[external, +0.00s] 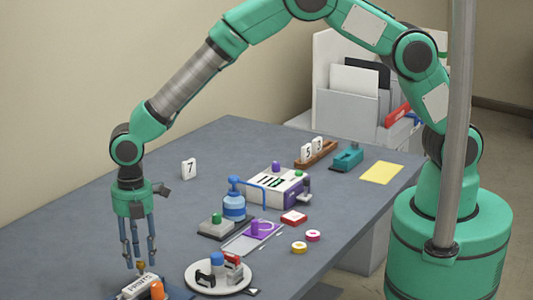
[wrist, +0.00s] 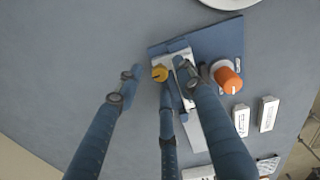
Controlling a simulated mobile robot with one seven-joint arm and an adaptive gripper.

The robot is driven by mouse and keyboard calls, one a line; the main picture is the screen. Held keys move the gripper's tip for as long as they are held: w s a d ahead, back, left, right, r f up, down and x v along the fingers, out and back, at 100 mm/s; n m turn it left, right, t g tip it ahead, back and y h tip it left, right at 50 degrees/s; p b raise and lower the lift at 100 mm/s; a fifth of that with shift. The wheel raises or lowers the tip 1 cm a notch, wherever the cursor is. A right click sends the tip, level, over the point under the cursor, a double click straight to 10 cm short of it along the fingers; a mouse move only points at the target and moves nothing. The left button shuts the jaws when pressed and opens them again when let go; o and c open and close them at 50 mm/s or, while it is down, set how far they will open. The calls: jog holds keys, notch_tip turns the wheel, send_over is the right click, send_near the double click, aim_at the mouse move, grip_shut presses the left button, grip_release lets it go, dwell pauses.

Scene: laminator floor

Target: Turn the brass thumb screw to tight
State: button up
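The brass thumb screw (wrist: 160,73) sits on a pale metal device (wrist: 189,115) on a blue base plate (wrist: 222,42). In the external view the small brass screw (external: 141,266) shows just below my gripper (external: 141,260), above the labelled white device (external: 137,287) at the bottom edge. In the wrist view my gripper (wrist: 156,77) is open, its three blue fingers pointing down and spread around the screw. A gap shows between the left finger and the screw. Whether the other fingers touch it I cannot tell. Any marking for tight is not readable.
An orange knob (wrist: 228,78) stands right beside the screw. A round white plate (external: 219,288) with small items is close to the right. The grey table is clear to the left.

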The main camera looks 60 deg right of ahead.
jog(key=shift+f, duration=0.45)
grip_shut()
